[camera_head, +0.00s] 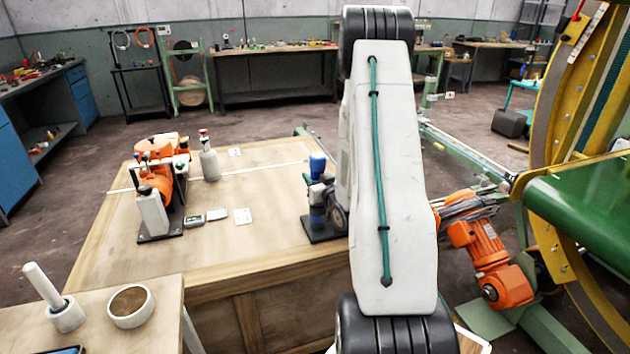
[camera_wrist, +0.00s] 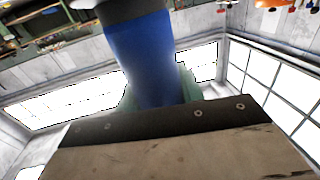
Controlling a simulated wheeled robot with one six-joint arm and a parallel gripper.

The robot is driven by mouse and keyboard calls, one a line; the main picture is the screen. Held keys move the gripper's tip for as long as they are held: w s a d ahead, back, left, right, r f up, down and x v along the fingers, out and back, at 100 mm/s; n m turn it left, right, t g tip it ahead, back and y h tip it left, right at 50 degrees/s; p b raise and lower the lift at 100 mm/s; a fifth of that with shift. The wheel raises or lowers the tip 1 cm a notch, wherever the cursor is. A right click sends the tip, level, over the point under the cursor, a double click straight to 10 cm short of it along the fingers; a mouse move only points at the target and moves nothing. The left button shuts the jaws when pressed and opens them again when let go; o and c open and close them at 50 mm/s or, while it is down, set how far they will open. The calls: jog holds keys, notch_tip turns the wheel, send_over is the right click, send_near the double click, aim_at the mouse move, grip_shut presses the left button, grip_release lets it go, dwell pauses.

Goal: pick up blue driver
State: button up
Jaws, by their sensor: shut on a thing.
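The blue driver (camera_head: 318,164) shows in the head view as a blue upright piece at the far right of the wooden workbench, just left of my arm. My gripper (camera_head: 319,188) is shut on it, partly hidden behind my arm. In the wrist view the blue driver (camera_wrist: 140,55) fills the upper middle as a thick blue shaft, close to the camera. Its ends are cut off or hidden. A black plate lies below the gripper; I cannot tell whether the driver is clear of its holder there.
On the wooden workbench (camera_head: 255,250) stand an orange tool rack (camera_head: 160,170), a grey bottle (camera_head: 209,160) and small flat cards. An orange motor (camera_head: 490,262) and yellow ring frame are at right.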

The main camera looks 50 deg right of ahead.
notch_tip(320, 180, up, 17)
jog(key=shift+r, duration=0.1)
dwell(0.6)
jog(key=shift+s, duration=0.15)
